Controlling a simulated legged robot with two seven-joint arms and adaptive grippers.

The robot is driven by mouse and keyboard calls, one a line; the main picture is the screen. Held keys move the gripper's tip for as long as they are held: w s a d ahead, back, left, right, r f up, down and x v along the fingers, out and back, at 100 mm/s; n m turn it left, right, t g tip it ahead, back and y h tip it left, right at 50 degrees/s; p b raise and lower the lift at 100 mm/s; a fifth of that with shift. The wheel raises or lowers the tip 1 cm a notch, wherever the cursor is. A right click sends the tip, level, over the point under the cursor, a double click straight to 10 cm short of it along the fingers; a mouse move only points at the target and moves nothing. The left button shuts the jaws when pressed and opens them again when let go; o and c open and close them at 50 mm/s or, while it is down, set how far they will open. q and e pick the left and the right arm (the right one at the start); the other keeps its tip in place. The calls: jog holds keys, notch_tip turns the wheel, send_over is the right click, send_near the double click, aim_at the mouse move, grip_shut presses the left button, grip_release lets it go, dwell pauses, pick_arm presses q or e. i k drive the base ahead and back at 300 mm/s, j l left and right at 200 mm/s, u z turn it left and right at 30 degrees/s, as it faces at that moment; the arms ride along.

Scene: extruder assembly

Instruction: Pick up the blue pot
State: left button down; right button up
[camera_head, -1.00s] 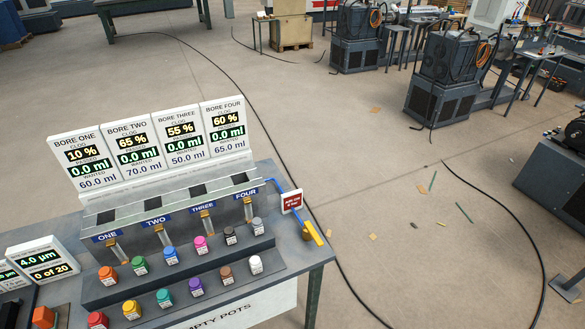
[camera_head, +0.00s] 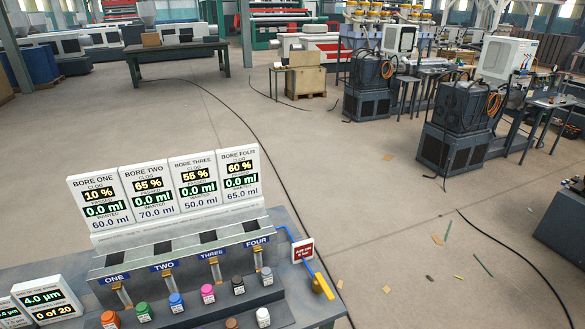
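The blue pot (camera_head: 176,303) stands upright on the upper step of the pot rack, below the panel marked TWO. A green pot (camera_head: 144,311) is to its left and a pink pot (camera_head: 208,293) to its right. It has a small white label on its front. Neither of my grippers shows in the view.
An orange pot (camera_head: 110,319), a dark pot (camera_head: 238,285), a grey pot (camera_head: 266,276), a white pot (camera_head: 263,317) and a brown pot (camera_head: 232,323) share the rack. Bore display boards (camera_head: 165,190) rise behind. A yellow-handled lever (camera_head: 324,285) is at the right. Open floor lies beyond.

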aim_at(177, 305)
jog(key=k+u, duration=0.15)
jog(key=u, duration=1.2)
